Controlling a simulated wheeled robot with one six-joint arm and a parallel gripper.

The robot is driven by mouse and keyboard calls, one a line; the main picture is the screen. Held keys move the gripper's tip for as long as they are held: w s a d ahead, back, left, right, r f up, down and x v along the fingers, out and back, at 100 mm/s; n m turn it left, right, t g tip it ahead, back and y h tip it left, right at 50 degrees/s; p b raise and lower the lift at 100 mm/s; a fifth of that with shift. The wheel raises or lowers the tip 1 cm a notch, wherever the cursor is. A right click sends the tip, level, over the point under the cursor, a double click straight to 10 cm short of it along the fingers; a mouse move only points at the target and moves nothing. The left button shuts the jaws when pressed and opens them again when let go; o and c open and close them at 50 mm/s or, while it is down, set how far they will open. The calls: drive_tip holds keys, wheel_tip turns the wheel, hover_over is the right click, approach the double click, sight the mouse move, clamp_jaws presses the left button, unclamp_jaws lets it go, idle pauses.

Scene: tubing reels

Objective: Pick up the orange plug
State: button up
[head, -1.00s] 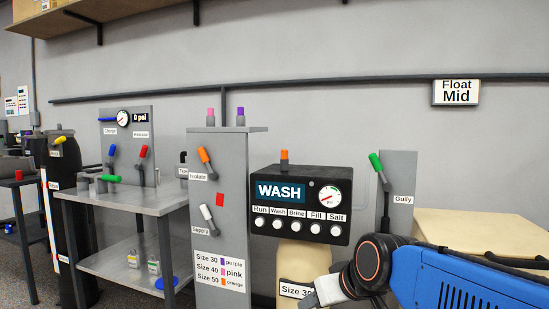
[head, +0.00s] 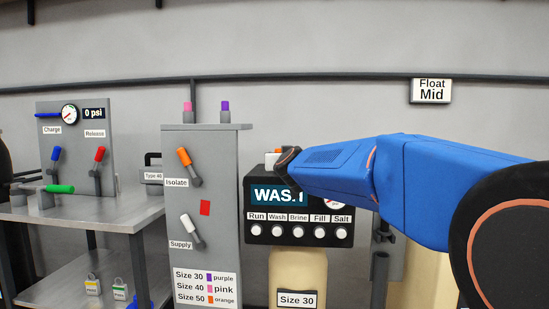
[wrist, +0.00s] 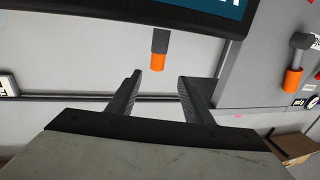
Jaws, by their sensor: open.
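The orange plug (wrist: 157,62) hangs in the wrist view with its grey end against the dark control box (wrist: 190,16), as this view is upside down. It lies just beyond and between the two fingertips of my gripper (wrist: 160,77). The jaws are open, empty and apart from the plug. In the head view my gripper (head: 279,159) is at the top of the black WASH control box (head: 262,229). There it hides most or all of the plug.
A grey post (head: 203,150) with Isolate (head: 187,163) and Supply (head: 188,225) levers stands left of the box. Pink (head: 187,107) and purple (head: 225,107) plugs stand on its top. A metal table (head: 90,212) is further left. The wall above the box is clear.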

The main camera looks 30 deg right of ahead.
sight(277, 150)
drive_tip(key=x, duration=1)
drive_tip(key=shift+w, duration=0.15)
drive_tip(key=shift+d+x, duration=0.2)
drive_tip(key=shift+x, duration=1.15)
drive_tip(key=shift+d+x, duration=0.2)
drive_tip(key=shift+x, duration=1.15)
drive_tip(key=shift+r, duration=0.15)
drive_tip(key=c, duration=1.1)
